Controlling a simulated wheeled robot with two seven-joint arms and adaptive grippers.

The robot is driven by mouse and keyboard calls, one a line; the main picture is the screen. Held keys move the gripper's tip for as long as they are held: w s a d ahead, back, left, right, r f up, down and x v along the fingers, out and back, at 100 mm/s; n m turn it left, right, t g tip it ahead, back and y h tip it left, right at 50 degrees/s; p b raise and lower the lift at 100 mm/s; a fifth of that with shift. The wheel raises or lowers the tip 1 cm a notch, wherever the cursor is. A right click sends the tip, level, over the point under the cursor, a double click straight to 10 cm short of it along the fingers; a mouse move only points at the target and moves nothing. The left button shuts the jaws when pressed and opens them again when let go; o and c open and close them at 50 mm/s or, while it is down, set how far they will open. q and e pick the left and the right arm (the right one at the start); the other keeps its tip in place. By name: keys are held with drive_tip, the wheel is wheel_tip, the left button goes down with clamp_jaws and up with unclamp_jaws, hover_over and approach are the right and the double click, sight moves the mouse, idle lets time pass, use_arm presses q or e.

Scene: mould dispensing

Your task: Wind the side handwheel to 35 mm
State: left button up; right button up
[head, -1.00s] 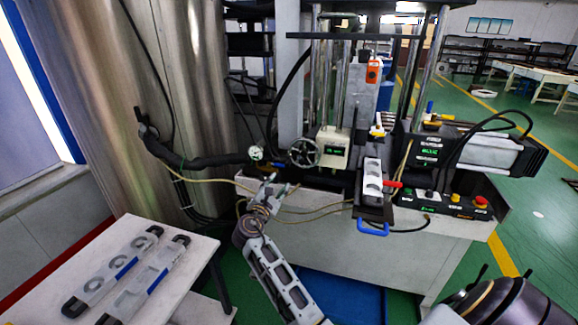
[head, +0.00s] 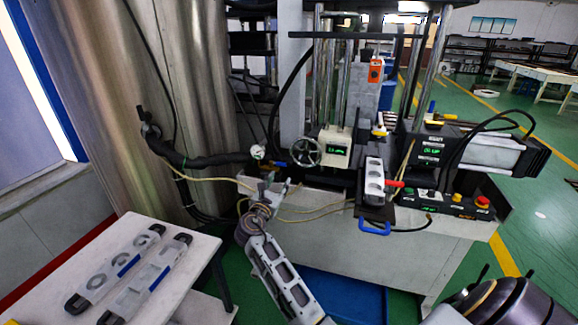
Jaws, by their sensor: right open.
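The side handwheel (head: 304,152) is a spoked, round wheel on the left side of the machine. A pale box with a small green-lit display (head: 338,150) sits just to its right; its digits are too small to read surely. My right gripper (head: 275,186) is in front of the machine, below and left of the handwheel, apart from it. Its fingers point upward, spread and empty. My left gripper is not in view.
A round gauge (head: 257,152) and black hose (head: 195,161) lie left of the wheel. Thin tan hoses hang near my gripper. A white table (head: 190,262) with two mould plates stands at lower left.

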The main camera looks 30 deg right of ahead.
sight(288, 165)
drive_tip(key=x, duration=1.2)
drive_tip(key=shift+w+d, duration=0.35)
drive_tip(key=shift+d, duration=0.05)
drive_tip(key=shift+w+d, duration=0.1)
drive_tip(key=shift+d, duration=0.05)
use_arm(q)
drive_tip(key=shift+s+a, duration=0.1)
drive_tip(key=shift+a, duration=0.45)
